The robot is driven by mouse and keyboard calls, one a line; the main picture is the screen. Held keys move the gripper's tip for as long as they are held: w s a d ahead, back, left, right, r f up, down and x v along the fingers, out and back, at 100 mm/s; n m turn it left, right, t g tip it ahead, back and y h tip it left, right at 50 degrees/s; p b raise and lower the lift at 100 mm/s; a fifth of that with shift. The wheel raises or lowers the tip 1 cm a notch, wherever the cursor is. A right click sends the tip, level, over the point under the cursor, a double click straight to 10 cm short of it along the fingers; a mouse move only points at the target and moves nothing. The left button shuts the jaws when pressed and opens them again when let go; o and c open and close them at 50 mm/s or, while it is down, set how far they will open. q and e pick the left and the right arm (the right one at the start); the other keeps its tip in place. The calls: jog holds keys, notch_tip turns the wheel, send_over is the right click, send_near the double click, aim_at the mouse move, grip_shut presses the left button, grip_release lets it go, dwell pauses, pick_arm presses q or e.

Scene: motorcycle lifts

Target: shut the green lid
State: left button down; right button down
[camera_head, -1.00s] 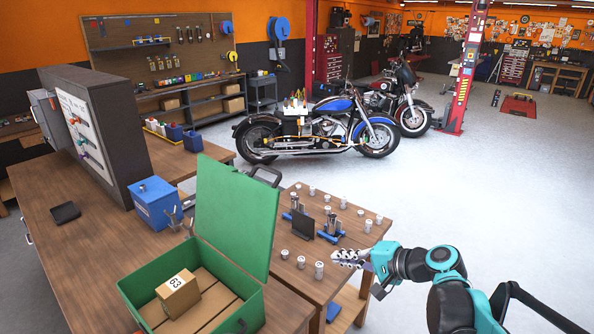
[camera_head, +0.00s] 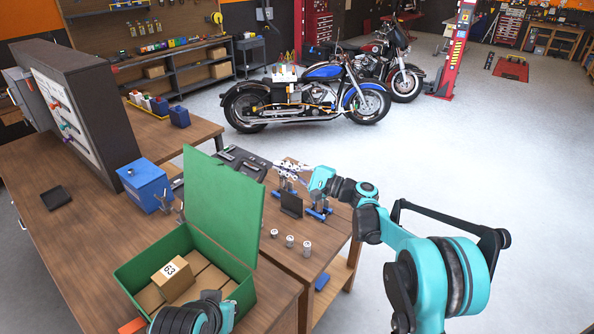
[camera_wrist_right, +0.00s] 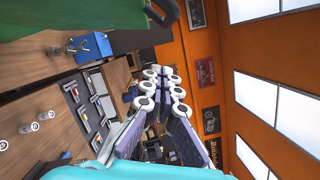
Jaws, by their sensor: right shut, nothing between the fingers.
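The green lid (camera_head: 222,205) stands open and roughly upright at the back of a green box (camera_head: 244,298). The box holds brown cartons, one with a "63" label (camera_head: 173,270). My right gripper (camera_head: 281,172) is shut and empty, beyond and to the right of the lid's upper right edge, above the small table. It looks apart from the lid. My left gripper is not in view.
The small wooden table (camera_head: 325,238) holds metal cylinders (camera_head: 290,241), a dark upright plate (camera_head: 291,203), blue-based stands (camera_head: 320,213) and a dark tray (camera_head: 240,162). A blue box (camera_head: 146,186) stands left of the lid. The floor at right is open.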

jog(key=a, duration=0.1)
jog(key=s+a+r, duration=0.1)
jog(key=s+a+r+p, duration=0.1)
jog(key=shift+s+a, duration=0.2)
jog(key=shift+a, duration=0.15)
jog(key=shift+w, duration=0.1)
